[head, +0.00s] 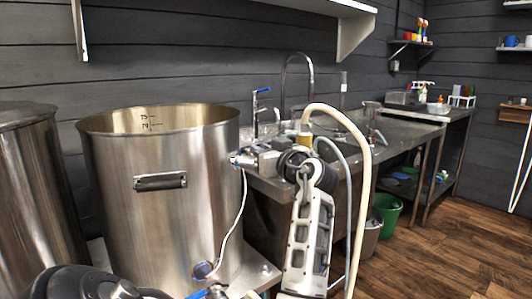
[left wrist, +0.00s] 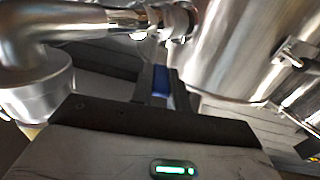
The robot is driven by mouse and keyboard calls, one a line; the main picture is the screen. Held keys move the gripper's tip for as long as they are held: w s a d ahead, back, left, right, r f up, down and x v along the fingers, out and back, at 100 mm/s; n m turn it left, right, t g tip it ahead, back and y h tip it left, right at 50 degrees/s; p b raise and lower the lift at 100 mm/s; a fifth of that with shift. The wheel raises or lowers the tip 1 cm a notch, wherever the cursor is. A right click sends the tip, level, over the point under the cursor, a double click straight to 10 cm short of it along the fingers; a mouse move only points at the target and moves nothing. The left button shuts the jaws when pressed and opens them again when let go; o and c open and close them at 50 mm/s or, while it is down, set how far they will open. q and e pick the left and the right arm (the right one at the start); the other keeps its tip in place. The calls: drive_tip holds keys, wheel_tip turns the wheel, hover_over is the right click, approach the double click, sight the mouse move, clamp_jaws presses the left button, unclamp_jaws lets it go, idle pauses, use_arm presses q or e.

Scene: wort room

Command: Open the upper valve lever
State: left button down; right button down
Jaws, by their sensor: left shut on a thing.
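A large steel kettle (head: 150,215) stands at left centre in the head view. An upper valve (head: 236,160) sits at its upper right side. My left gripper (head: 248,158) reaches this valve from the right. In the left wrist view, the gripper (left wrist: 162,92) is shut on a blue lever (left wrist: 160,78). The lever lies between its dark fingers, just below a shiny steel pipe and fitting (left wrist: 150,22). The fingers hide part of the lever, and its exact angle is hard to tell. My right gripper does not show.
A cream hose (head: 362,170) arches beside my left arm. A steel sink counter (head: 390,130) runs behind. Wood floor (head: 440,260) is clear at right.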

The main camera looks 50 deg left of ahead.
use_arm(q)
drive_tip(key=shift+r, duration=0.1)
drive_tip(key=c, duration=1.4)
unclamp_jaws()
drive_tip(key=shift+a, duration=0.1)
drive_tip(key=shift+o, duration=0.2)
drive_tip(key=shift+d, duration=0.4)
drive_tip(key=s+d+b, duration=0.1)
drive_tip(key=d, duration=1.4)
drive_tip(key=shift+s+b, duration=0.15)
drive_tip(key=shift+b, duration=0.15)
drive_tip(key=shift+d, duration=0.1)
